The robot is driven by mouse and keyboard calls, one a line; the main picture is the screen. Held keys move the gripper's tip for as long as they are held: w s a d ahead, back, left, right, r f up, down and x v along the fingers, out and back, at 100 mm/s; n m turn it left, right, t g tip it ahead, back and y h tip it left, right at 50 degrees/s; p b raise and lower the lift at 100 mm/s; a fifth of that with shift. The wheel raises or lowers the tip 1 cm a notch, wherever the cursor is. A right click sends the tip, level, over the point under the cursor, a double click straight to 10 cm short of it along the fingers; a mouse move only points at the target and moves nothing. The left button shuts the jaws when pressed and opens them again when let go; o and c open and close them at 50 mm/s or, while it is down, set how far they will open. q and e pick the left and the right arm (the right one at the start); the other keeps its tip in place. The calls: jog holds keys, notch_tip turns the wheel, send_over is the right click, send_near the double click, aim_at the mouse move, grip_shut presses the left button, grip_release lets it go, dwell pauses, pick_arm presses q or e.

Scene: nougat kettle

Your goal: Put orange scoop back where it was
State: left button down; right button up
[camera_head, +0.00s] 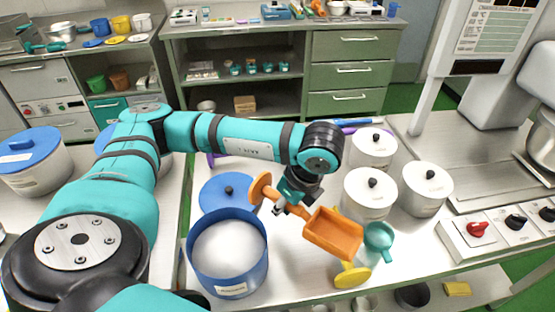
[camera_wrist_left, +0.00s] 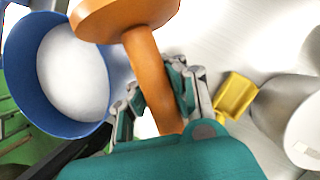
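The orange scoop (camera_head: 333,232) is held in my left gripper (camera_head: 292,203), above the table between the blue pot and the white canisters. Its square pan points to the lower right and its round knob end to the upper left. In the left wrist view the scoop's handle (camera_wrist_left: 150,75) passes between the fingers (camera_wrist_left: 158,92), which are shut on it. A blue pot (camera_head: 228,252) of white powder stands left of the scoop; it also shows in the left wrist view (camera_wrist_left: 20,75). My right gripper is not in view.
White lidded canisters (camera_head: 369,196) stand to the right. A teal scoop (camera_head: 379,238) and a yellow scoop (camera_head: 352,274) lie beside them. A blue lid (camera_head: 222,189) lies behind the pot. A control panel (camera_head: 490,230) is at far right. Bare table shows in front.

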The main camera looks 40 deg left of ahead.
pick_arm(q)
jog(key=a+f+p, duration=0.1)
jog(key=w+a+f, duration=0.1)
jog(key=f, duration=0.1)
jog(key=shift+f+p, duration=0.25)
jog(key=shift+p, duration=0.1)
jog(key=shift+f, duration=0.1)
jog(key=shift+f+b, duration=0.55)
jog(key=shift+b, duration=0.15)
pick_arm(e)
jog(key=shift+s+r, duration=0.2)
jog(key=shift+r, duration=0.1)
pick_arm(q)
jog(key=c, duration=1.4)
grip_release()
jog(key=shift+c, duration=0.2)
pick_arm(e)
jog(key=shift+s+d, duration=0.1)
pick_arm(q)
jog(key=shift+r, duration=0.1)
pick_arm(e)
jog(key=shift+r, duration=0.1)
